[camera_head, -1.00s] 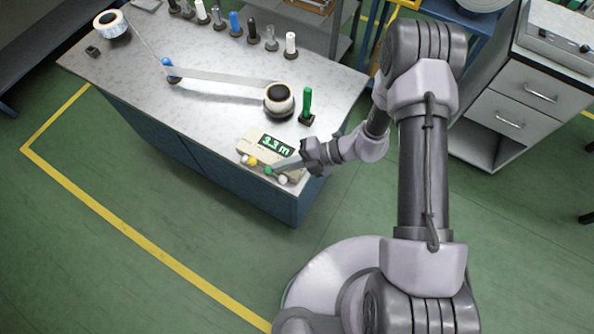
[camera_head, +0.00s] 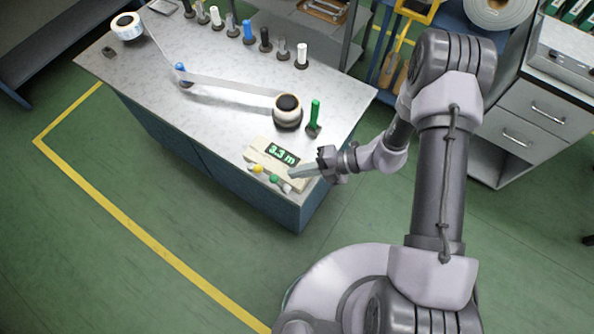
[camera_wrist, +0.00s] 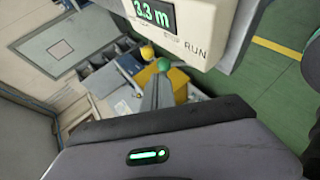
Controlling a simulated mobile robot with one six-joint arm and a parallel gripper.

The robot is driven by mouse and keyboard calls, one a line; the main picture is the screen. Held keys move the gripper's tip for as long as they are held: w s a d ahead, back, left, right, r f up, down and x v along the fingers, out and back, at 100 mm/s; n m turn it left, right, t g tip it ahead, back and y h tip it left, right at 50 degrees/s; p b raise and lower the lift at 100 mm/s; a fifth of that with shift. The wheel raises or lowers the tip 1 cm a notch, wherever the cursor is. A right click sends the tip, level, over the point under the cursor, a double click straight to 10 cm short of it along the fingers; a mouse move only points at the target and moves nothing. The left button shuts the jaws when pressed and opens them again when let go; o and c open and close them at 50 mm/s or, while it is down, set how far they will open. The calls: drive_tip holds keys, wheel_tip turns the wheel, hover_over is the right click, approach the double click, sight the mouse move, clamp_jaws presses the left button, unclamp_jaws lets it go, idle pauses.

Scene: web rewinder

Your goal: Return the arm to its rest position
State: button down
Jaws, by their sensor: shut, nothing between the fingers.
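My gripper (camera_head: 296,173) is at the front right corner of the workbench, beside the control box (camera_head: 262,153) with its green "3.3 m" display. It is shut and holds nothing. In the head view its fingertips overlap the box's front right part. In the wrist view the closed fingers (camera_wrist: 156,93) point toward the green button (camera_wrist: 163,64), with a yellow button (camera_wrist: 147,52) to its left. I cannot tell whether the fingers touch the box. The box (camera_wrist: 205,25) shows "RUN" there. My arm reaches left from its column on the right.
A dark-cored roll (camera_head: 288,112) and a green-handled post (camera_head: 314,118) stand behind the box. A web strip runs past a blue post (camera_head: 181,74) to the far roll (camera_head: 127,26). Several small posts line the back edge. A drawer cabinet (camera_head: 522,120) stands right; green floor is open in front.

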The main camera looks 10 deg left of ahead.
drive_tip(key=w+d+r+n+h+b, duration=0.2)
drive_tip(key=w+d+r+n+b, duration=0.1)
drive_tip(key=d+r+n, duration=0.55)
drive_tip(key=s+d+r+n+t+h+b, duration=0.4)
drive_tip(key=s+r+n+b, duration=0.1)
drive_tip(key=n, duration=0.7)
drive_tip(key=s+d+r+n+t+h+b, duration=0.4)
drive_tip(key=s+r+n, duration=0.4)
drive_tip(key=r+n, duration=0.2)
drive_tip(key=shift+s+d+n+b, duration=0.15)
drive_tip(key=shift+d+n+b, duration=0.3)
drive_tip(key=shift+n, duration=0.8)
drive_tip(key=shift+r, duration=0.1)
